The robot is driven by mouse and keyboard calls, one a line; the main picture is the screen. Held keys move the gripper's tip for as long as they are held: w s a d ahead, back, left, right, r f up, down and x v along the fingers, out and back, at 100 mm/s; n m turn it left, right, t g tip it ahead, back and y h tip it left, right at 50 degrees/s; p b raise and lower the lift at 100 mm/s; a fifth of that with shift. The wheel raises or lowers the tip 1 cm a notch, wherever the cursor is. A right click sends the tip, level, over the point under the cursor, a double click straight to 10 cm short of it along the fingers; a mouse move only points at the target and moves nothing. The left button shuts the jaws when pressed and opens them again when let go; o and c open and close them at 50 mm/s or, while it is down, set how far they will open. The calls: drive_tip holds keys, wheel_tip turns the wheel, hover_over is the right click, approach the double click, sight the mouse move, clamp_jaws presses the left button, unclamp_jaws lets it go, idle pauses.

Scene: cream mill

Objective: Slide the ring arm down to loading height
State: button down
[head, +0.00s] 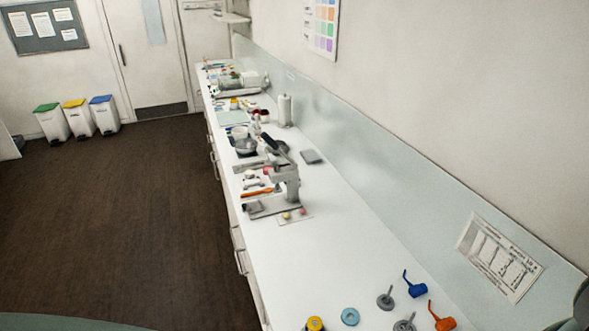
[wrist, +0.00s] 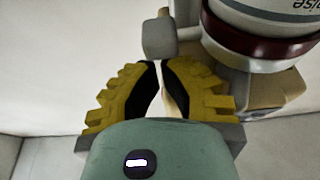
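In the wrist view, the two yellow fingers of my gripper (wrist: 161,70) point up and lean towards each other. A narrow gap shows between their black pads, with something beige behind it, and nothing is clearly held. A grey rounded block (wrist: 158,38) shows just beyond the fingertips; I cannot tell whether it belongs to the ring arm or whether the fingers touch it. A white cylinder with a dark red band (wrist: 260,38) and a beige part below stand at the upper right, cut off by the frame. I cannot clearly make out the ring arm in either view. My gripper is outside the head view.
A long white counter (head: 345,240) runs along the right wall. On it are a grey stand with a dark lever (head: 285,175), a paper roll (head: 285,110), and blue (head: 415,288) and orange (head: 441,320) items in front. Three bins (head: 78,118) stand by the door; the dark floor is clear.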

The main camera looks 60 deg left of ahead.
wheel_tip(320, 180, down, 2)
drive_tip(key=shift+f+b, duration=0.15)
drive_tip(key=shift+b, duration=1)
